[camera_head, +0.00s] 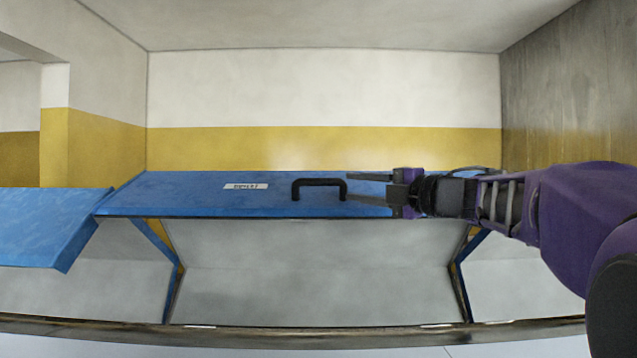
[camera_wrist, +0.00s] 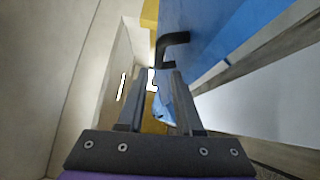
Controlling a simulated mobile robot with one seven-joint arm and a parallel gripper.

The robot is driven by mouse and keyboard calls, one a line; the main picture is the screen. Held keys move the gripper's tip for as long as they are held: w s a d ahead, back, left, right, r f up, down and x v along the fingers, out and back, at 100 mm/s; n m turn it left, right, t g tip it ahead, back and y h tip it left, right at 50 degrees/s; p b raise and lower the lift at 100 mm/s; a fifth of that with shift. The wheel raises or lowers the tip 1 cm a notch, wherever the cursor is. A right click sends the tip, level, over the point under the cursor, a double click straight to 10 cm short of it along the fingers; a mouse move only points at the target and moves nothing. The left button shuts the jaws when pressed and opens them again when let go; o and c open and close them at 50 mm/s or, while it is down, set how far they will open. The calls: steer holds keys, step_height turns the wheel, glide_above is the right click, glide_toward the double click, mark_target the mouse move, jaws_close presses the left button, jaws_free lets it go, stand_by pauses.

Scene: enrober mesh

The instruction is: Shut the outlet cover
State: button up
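The blue outlet cover (camera_head: 220,203) stands raised over a grey opening, with its top face in view. A small white label (camera_head: 246,186) on it appears upside down, its letters hard to read. A black bar handle (camera_head: 319,184) is fixed on the cover and also shows in the wrist view (camera_wrist: 170,45), beyond the fingertips. My gripper (camera_head: 350,187) comes in from the right, fingers pointing left at the handle. The fingers are apart with nothing between them, close to the handle's right end. Contact with the handle cannot be made out. The wrist view also shows my gripper (camera_wrist: 159,72).
Another blue panel (camera_head: 45,220) adjoins on the left, lower down. Blue side struts (camera_head: 157,244) flank the grey opening (camera_head: 315,270) under the cover. A dark rail (camera_head: 310,339) runs along the front. The space above the cover is clear up to the yellow-and-white wall (camera_head: 320,110).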

mark_target(325, 184)
steer(key=p+x, duration=0.1)
steer(key=x, duration=0.9)
steer(key=shift+w+a, duration=0.1)
steer(key=shift+a, duration=0.05)
jaws_close()
stand_by(1.0)
